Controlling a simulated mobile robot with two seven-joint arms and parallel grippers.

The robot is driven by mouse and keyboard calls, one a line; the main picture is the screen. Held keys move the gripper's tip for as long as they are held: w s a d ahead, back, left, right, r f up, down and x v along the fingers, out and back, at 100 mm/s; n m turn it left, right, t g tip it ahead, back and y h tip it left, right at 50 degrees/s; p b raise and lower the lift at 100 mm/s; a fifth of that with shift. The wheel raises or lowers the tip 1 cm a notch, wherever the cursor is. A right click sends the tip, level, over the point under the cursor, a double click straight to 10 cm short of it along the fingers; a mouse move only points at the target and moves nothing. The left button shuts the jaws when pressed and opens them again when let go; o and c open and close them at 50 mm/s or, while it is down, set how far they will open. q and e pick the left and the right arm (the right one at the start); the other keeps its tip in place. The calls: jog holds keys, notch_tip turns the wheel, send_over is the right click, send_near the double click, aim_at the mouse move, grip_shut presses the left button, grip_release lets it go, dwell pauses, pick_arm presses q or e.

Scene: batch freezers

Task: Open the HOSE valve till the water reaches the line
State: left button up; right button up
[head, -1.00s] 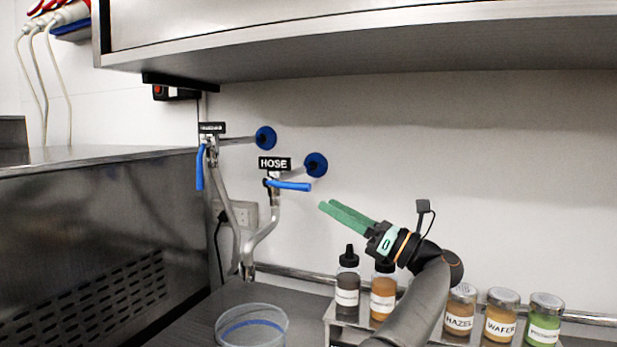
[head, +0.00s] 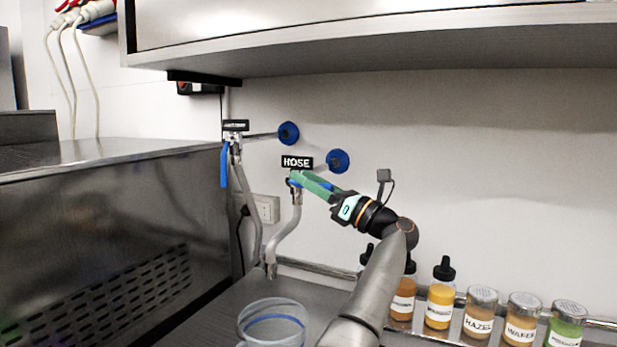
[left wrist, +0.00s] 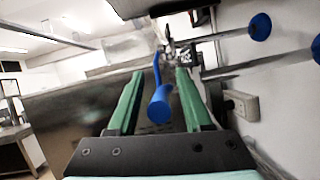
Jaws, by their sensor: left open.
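The HOSE valve has a black HOSE label (head: 297,162) and a blue lever, which shows between the fingers in the left wrist view (left wrist: 159,104). In the head view my left gripper's green fingers mostly cover the lever. My left gripper (head: 303,180) is open, one finger on each side of the lever. I cannot tell whether either finger touches it. The valve's grey spout pipe (head: 285,236) bends down toward the counter. A clear round container (head: 243,325) with a blue line around it stands on the counter below; I see no water in it. My right gripper is not in view.
A second valve with a hanging blue lever (head: 224,166) is just left of HOSE. Bottles and labelled jars (head: 479,312) stand along the wall at right. A steel cabinet (head: 100,245) is at left, and a steel shelf (head: 380,45) overhangs above.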

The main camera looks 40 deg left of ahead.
pick_arm(q)
grip_shut()
dwell(0.4)
dwell(1.1)
